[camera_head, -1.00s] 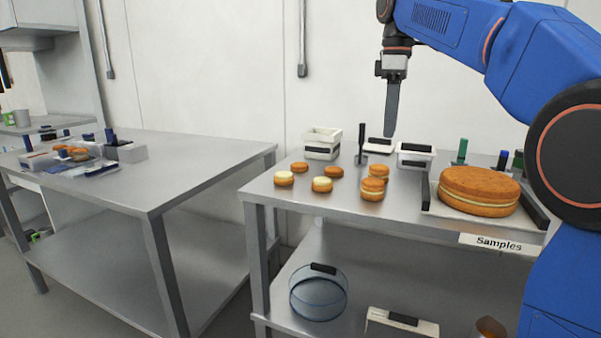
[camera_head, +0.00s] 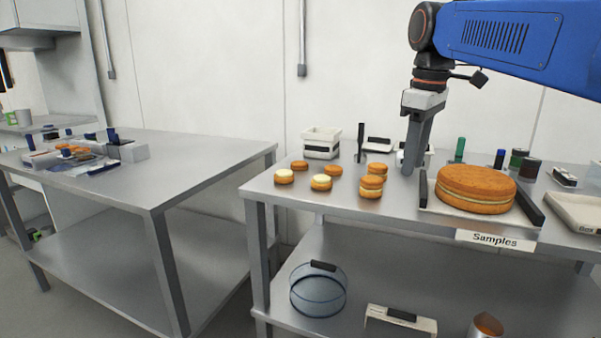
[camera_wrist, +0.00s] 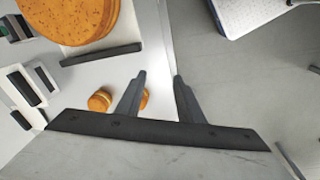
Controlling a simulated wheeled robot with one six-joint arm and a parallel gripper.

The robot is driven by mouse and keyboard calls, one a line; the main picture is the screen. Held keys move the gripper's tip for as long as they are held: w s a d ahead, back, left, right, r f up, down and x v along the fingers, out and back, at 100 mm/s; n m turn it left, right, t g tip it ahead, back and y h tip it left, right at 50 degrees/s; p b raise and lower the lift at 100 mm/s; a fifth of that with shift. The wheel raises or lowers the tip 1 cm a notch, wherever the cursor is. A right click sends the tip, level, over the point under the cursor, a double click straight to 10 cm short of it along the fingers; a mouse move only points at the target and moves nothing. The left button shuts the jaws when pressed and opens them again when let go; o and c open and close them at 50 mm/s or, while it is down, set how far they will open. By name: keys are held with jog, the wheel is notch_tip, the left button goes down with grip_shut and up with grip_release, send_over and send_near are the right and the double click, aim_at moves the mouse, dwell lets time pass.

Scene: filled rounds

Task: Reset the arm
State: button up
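My gripper (camera_head: 410,168) points down above the right table, just left of the large round filled cake (camera_head: 475,188). It also shows in the wrist view (camera_wrist: 160,76), with its two fingers apart and nothing between them. In the head view the fingers overlap and hide part of a white container behind them. My blue arm comes in from the upper right. In the wrist view the large cake (camera_wrist: 70,18) is at the top left, and a small round (camera_wrist: 99,100) lies left of the fingers. Another small round is partly hidden behind the left finger.
Several small rounds, including a filled one (camera_head: 371,187), stand on the right table (camera_head: 330,205). A white bin (camera_head: 322,143) and a green-capped item (camera_head: 460,148) stand behind. The large cake's tray has dark side bars. A clear bowl (camera_head: 318,292) sits on the lower shelf.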

jog(key=s+d+f+m+t, duration=0.1)
jog(key=s+f+m, duration=0.3)
jog(key=s+f, duration=0.7)
jog(key=s+d+f+m+t, duration=0.2)
jog(key=s+f+m, duration=0.3)
jog(key=s+f, duration=0.7)
notch_tip(320, 180, down, 6)
jog(key=shift+s+d+r+m, duration=0.1)
jog(key=shift+s+d+m, duration=0.15)
jog(key=shift+d, duration=0.6)
